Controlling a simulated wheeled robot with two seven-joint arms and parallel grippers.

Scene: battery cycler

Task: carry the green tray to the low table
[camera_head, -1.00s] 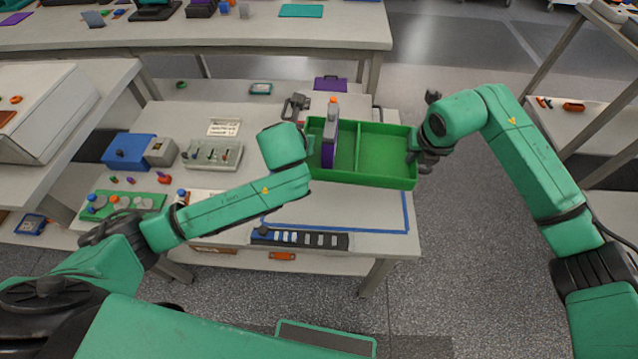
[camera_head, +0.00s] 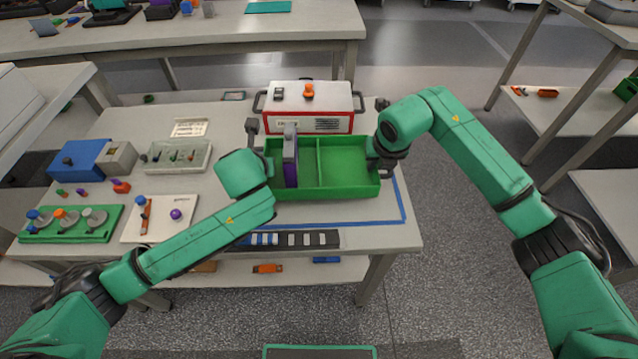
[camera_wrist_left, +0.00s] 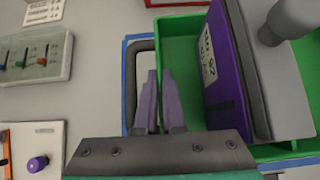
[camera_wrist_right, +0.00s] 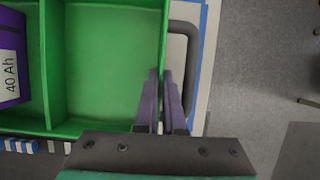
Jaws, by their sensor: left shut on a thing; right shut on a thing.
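The green tray (camera_head: 346,192) is held level between my two grippers, over the blue tape outline (camera_head: 400,200) on the worktable (camera_head: 375,238). I cannot tell if it touches the tabletop. A divider splits it. A purple battery with a grey side (camera_head: 290,160) stands upright in its left compartment; the right compartment is empty. My left gripper (camera_wrist_left: 160,100) is shut on the tray's left end, beside a dark loop handle (camera_wrist_left: 140,75). My right gripper (camera_wrist_right: 165,100) is shut on the tray's right end, beside another loop handle (camera_wrist_right: 188,65). In the head view, my wrists partly hide both grips.
A red and white case (camera_head: 310,105) stands just behind the tray. A black strip with blue and white blocks (camera_head: 290,240) lies in front. Open floor (camera_head: 450,190) lies right.

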